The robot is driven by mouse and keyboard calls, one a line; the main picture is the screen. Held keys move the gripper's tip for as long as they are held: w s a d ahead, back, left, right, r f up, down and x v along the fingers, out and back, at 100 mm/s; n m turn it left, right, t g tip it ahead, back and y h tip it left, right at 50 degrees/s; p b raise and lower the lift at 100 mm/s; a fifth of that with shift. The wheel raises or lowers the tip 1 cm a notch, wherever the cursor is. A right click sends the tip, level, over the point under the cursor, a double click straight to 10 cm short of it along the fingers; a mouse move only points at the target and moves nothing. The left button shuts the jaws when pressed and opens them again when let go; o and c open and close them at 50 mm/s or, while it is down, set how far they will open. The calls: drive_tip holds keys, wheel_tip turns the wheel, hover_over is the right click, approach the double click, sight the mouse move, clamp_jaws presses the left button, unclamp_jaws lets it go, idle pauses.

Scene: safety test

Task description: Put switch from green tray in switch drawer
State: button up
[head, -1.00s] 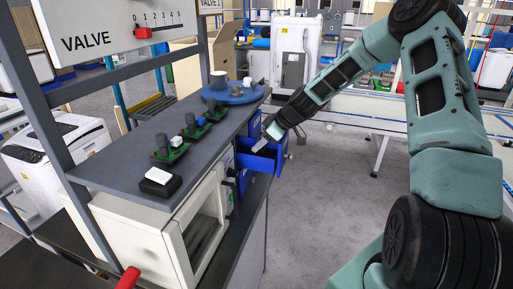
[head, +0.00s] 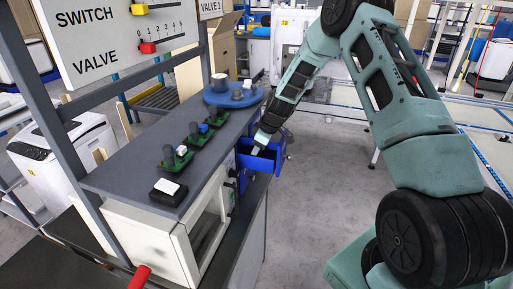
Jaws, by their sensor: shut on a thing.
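My gripper (head: 257,148) is at the open blue drawer (head: 262,164) on the right side of the bench. Its pale fingertips overlap the drawer's opening. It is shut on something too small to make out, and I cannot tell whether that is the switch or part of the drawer. On the bench top, a small green tray (head: 186,161) carries a dark knob and a white piece. Another green tray (head: 197,141) behind it carries a dark knob and a blue piece. I cannot tell which of these pieces is a switch.
A black block with a white top (head: 168,188) lies near the bench's front end. A blue round stand (head: 229,99) with a cup is at the far end. The floor to the right is clear.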

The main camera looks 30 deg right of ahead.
drive_tip(key=shift+f, duration=0.1)
drive_tip(key=o, duration=0.8)
drive_tip(key=shift+d+r, duration=0.1)
drive_tip(key=shift+r, duration=0.1)
drive_tip(key=b+v, duration=0.3)
drive_tip(key=v, duration=0.8)
drive_tip(key=shift+s+d+r+b, duration=0.1)
drive_tip(key=shift+s+r+b, duration=0.1)
drive_tip(key=shift+r+b, duration=0.15)
